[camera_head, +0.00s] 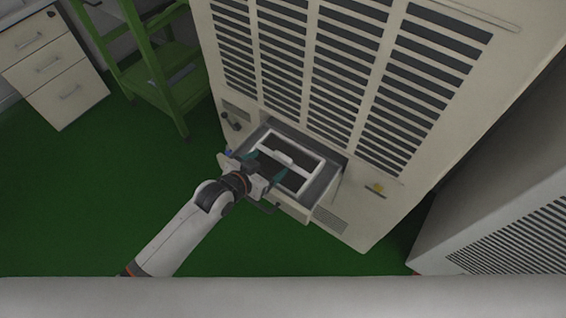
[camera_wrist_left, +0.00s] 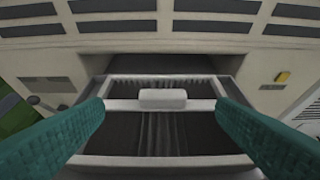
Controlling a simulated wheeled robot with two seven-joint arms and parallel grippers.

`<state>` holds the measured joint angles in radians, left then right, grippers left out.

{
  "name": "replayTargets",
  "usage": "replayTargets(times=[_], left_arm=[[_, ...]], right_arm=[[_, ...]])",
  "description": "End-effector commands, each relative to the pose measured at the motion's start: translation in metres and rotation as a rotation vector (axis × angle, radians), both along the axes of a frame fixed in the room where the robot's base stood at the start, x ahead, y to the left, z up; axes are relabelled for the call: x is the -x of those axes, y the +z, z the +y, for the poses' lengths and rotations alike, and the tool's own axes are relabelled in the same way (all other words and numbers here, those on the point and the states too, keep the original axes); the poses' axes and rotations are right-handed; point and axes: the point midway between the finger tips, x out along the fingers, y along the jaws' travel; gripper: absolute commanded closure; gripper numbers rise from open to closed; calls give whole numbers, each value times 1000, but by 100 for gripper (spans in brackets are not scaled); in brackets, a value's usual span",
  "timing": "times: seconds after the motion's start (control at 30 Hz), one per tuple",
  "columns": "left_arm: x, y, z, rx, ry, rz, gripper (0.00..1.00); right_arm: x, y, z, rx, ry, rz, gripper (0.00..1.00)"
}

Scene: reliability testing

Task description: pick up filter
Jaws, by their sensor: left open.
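The filter (camera_head: 309,161) is a white rectangular frame with a crossbar and dark mesh. It lies in the pulled-out drawer (camera_head: 326,183) low on the beige cabinet. In the left wrist view the filter (camera_wrist_left: 163,161) fills the middle, with a white block-shaped handle (camera_wrist_left: 162,98) on its crossbar. My left gripper (camera_head: 266,170) is open above the drawer's front part. In the left wrist view its teal fingers (camera_wrist_left: 160,125) stand on either side of the handle, apart from it. The handle also shows in the head view (camera_head: 283,157). My right gripper is not in view.
The tall beige cabinet (camera_head: 390,195) with dark vent slats rises behind the drawer. A green stepladder (camera_head: 160,75) and a drawer unit (camera_head: 55,65) stand at the left. Another vented cabinet (camera_head: 480,205) stands at the right. Green floor at the lower left is clear.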

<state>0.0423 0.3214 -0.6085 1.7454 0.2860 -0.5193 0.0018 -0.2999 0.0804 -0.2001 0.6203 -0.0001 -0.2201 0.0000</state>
Motion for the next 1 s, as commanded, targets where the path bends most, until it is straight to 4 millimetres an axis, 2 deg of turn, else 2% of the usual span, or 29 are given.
replayTargets(times=[0.27, 0.53, 0.83, 1.0], left_arm=[[-16, -13, -13, 0, 0, 2, 20], [-40, -33, -34, -1, 0, 1, 20], [-44, -36, -36, -2, 1, 1, 20], [-44, -36, -36, -2, 1, 1, 46]], right_arm=[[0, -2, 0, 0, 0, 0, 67], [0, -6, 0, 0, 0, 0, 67], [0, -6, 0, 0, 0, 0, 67], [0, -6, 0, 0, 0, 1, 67]])
